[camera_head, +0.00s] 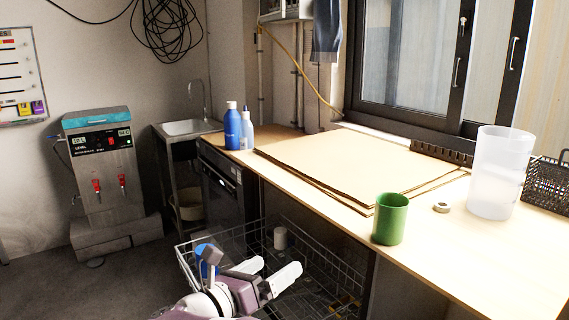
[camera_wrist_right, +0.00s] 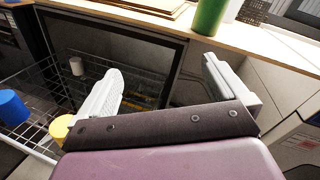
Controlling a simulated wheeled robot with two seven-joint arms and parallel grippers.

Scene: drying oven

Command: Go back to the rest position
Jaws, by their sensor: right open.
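My right gripper (camera_head: 270,273) is low in the middle of the head view, in front of and above a wire rack (camera_head: 185,262). Its two pale fingers are spread apart with nothing between them. The right wrist view also shows the open fingers (camera_wrist_right: 162,72) with the rack (camera_wrist_right: 40,75) behind and to the left. A blue object (camera_wrist_right: 12,107) and a yellow one (camera_wrist_right: 60,127), partly hidden by the gripper, are at the left of the wrist view. A small white cup (camera_head: 280,238) is in the rack. My left gripper is out of view.
The wooden counter (camera_head: 480,235) holds a green cup (camera_head: 390,219) near its front edge, a translucent pitcher (camera_head: 497,172), a tape roll (camera_head: 441,207), a dark basket (camera_head: 548,186), flat boards (camera_head: 350,165) and a blue bottle (camera_head: 232,126). Floor at left is clear before the water boiler (camera_head: 103,170).

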